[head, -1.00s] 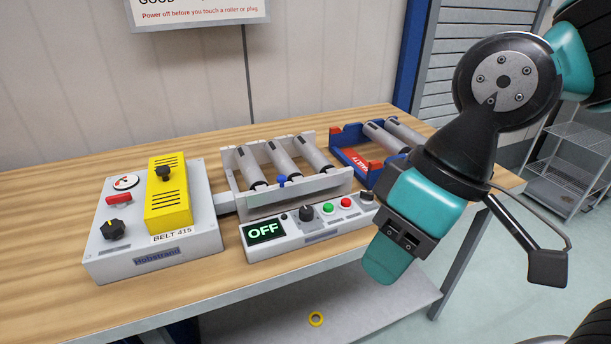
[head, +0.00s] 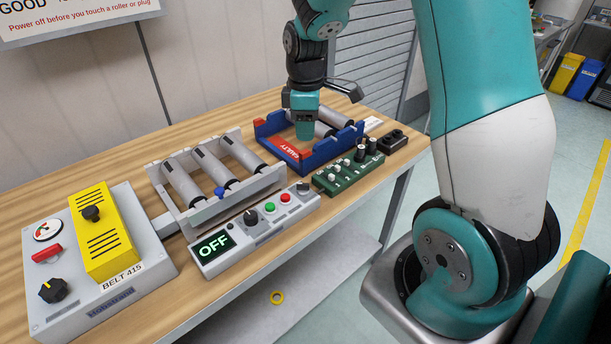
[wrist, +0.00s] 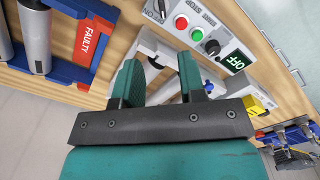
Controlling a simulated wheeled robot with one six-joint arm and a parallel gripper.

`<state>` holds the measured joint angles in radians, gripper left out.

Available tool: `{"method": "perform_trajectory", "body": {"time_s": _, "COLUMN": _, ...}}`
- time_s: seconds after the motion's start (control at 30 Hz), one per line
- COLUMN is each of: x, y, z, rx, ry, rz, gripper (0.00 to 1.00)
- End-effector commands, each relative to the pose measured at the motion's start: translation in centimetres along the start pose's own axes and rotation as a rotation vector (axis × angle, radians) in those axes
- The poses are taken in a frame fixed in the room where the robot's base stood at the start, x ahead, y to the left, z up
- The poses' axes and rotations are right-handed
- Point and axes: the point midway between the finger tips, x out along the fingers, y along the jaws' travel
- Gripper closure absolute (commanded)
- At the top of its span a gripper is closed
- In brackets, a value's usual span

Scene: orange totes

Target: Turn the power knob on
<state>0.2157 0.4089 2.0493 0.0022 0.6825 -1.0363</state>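A grey control panel (head: 262,238) stands at the bench front. Its display (head: 213,245) reads OFF, and a black knob (head: 250,218) sits beside it, with green and red buttons and a smaller knob (head: 303,188) to the right. In the wrist view the display (wrist: 235,62) and the black knob (wrist: 212,47) show beyond the fingers. My gripper (head: 305,130) is over the blue tray, behind and right of the panel, apart from the knobs. In the wrist view my gripper (wrist: 158,72) is open, with nothing between its fingers.
The blue tray (head: 275,155) marked FAULTY holds rollers. A roller frame (head: 232,200) stands behind the panel. A grey box (head: 150,262) with yellow cover and black knob (head: 52,290) is left. A yellow ring (head: 277,297) lies below.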

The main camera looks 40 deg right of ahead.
Motion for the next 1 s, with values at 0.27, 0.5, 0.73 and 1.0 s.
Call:
{"method": "perform_trajectory", "body": {"time_s": 0.27, "x": 5.5, "y": -0.3, "z": 0.1, "rx": -0.001, "ry": -0.004, "rz": -0.008, "gripper": 0.63}}
{"method": "perform_trajectory", "body": {"time_s": 0.5, "x": 11.0, "y": -0.4, "z": 0.0, "rx": -0.001, "ry": -0.003, "rz": -0.008, "gripper": 0.63}}
{"method": "perform_trajectory", "body": {"time_s": 0.73, "x": 14.9, "y": -0.3, "z": 0.0, "rx": -0.001, "ry": -0.001, "rz": -0.005, "gripper": 0.63}}
{"method": "perform_trajectory", "body": {"time_s": 1.0, "x": 16.6, "y": -0.2, "z": -0.1, "rx": 0.000, "ry": 0.001, "rz": -0.001, "gripper": 0.63}}
